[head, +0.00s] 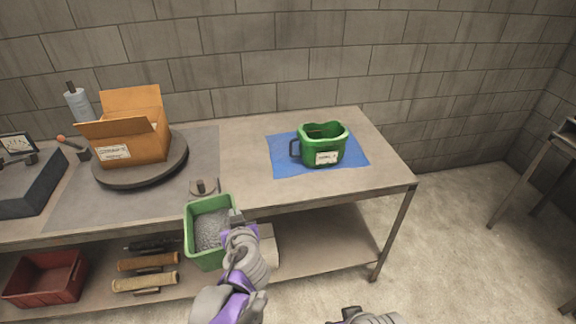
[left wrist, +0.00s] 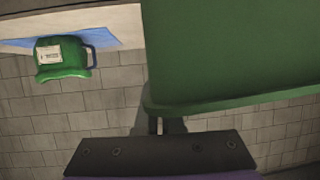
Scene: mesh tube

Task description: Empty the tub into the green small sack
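The tub (head: 190,243) is a light green rectangular bin with grey granular material (head: 211,230) in it. It appears roughly upright in front of the table's front edge. My left gripper (head: 236,216) is shut on the tub's right wall at the rim. In the left wrist view the tub's green wall (left wrist: 235,50) fills the upper right, with the fingers (left wrist: 167,122) at its rim. The green small sack (head: 340,145) stands open-topped on a blue cloth (head: 283,160), with a white label and a dark side handle. It also shows inverted in the left wrist view (left wrist: 62,70). My right gripper (head: 352,315) is barely in view at the bottom edge.
On the table (head: 245,170), an open cardboard box (head: 135,147) sits on a dark round turntable (head: 150,175). A small round metal object (head: 202,188) lies near the front edge. A red bin (head: 45,278) and rolls (head: 145,283) are on the lower shelf.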

